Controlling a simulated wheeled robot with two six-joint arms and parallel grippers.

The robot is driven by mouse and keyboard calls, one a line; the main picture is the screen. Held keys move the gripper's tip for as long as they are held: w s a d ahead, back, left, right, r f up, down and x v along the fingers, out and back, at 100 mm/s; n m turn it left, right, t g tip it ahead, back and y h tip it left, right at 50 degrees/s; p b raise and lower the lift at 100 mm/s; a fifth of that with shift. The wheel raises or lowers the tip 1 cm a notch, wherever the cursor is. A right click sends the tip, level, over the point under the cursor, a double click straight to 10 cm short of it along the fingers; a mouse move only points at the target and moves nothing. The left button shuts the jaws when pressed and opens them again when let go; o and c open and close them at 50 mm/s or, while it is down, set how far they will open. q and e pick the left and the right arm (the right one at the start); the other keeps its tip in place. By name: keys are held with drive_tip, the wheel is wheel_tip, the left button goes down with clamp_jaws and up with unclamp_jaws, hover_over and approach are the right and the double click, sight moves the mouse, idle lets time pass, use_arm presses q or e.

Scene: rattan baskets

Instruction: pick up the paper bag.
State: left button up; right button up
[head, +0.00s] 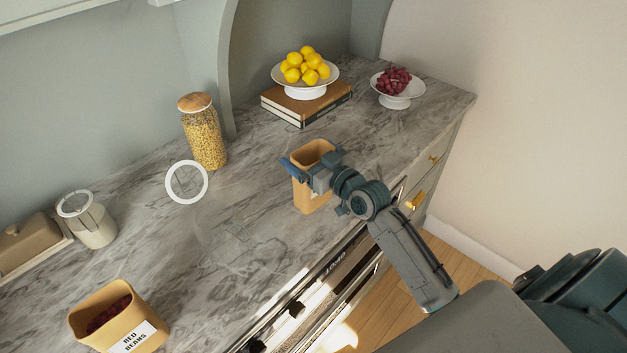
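A second tan bag (121,324), labelled "RED BEANS" and with dark red contents, stands at the lower left. My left gripper is not in view.
Behind the gripper are books (290,110) under a lemon stand (305,92), and a white fruit bowl (396,101).

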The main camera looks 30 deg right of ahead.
drive_tip(key=c, duration=0.9)
